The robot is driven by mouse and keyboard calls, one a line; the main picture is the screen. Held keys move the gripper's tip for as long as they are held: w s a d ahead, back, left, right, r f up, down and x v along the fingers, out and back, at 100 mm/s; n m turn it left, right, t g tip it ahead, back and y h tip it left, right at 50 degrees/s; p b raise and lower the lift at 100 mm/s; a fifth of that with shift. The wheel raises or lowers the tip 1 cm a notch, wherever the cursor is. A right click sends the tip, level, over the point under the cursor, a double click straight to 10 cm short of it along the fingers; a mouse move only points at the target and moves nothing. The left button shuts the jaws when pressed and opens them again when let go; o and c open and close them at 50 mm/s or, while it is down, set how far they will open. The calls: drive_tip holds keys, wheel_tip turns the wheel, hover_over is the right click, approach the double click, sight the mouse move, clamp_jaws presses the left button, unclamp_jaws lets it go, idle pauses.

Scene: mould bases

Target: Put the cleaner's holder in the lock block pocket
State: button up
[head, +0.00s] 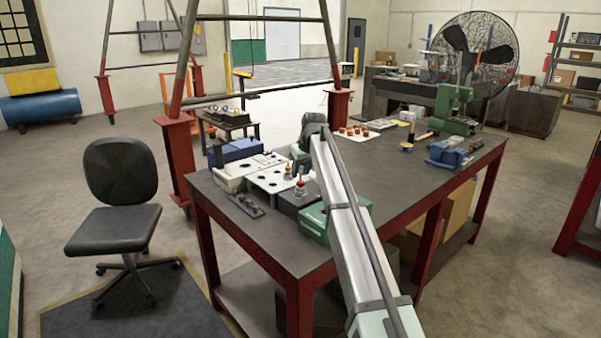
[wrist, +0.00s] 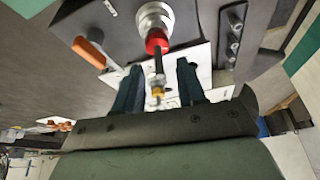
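My gripper (wrist: 158,72) is open, with its two dark fingers on either side of an upright slim piece. This piece has a silver round base (wrist: 154,18), a red collar (wrist: 157,41), a black shaft and a brass-coloured end. Gaps show between the fingers and the shaft. I cannot tell for certain whether it is the cleaner's holder. In the head view, a small red-and-brass piece (head: 300,187) stands on a dark block, with another (head: 288,172) just behind it. Pale mould bases (head: 266,181) with dark round pockets lie to the left; which is the lock block pocket is unclear.
A dark bolted bar (head: 245,204) lies by the bench's left edge. A green box (head: 313,222) is close in front of the dark block. Blue boxes (head: 235,150) stand behind the bases. The bench top (head: 400,185) is largely clear to the right.

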drive_tip(key=v, duration=1.2)
drive_tip(key=shift+r, duration=0.4)
drive_tip(key=shift+o, duration=0.4)
idle(1.1)
